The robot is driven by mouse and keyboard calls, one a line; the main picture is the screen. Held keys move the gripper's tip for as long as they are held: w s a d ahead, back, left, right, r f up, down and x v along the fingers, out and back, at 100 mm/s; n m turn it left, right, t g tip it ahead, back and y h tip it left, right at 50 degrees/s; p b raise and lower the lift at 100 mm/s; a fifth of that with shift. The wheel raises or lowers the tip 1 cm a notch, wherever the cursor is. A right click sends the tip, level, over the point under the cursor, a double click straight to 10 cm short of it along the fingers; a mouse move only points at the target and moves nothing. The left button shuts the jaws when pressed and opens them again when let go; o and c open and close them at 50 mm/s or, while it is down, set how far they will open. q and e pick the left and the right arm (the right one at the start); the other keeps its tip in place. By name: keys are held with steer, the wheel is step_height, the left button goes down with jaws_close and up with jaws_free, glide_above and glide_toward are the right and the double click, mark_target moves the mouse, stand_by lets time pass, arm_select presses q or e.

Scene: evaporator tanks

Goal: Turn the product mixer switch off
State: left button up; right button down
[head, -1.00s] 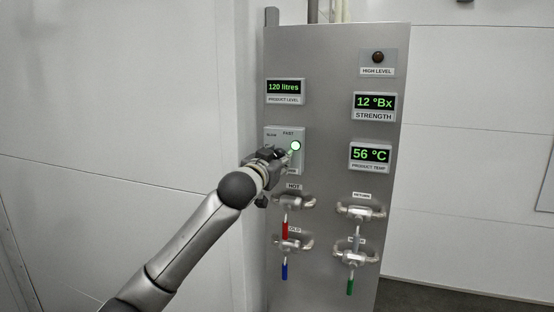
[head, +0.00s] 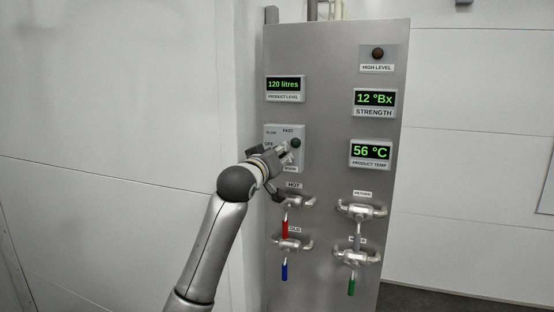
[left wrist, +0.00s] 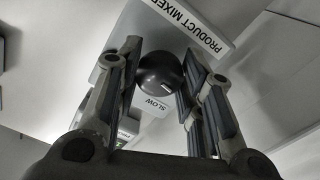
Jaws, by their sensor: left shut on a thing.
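The product mixer switch box (head: 300,160) is on the upper left of the steel panel, with SLOW, FAST and OFF labels readable in the head view. My left gripper (head: 284,152) is at the box and hides the knob in the head view. In the left wrist view the black knob (left wrist: 160,72) sits between the two fingers, which are shut on it. My right gripper is out of view.
The steel panel (head: 330,260) carries a product level display (head: 284,85), a strength display (head: 374,99) and a temperature display (head: 371,151). A plain wall is at the left.

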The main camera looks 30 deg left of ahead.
arm_select(q)
steer(key=shift+d+f+n, duration=0.1)
steer(key=shift+f+n, duration=0.05)
steer(key=shift+n, duration=0.75)
steer(key=o, duration=1)
steer(key=shift+o, duration=0.3)
steer(key=shift+a, duration=0.4)
steer(key=shift+d, duration=0.2)
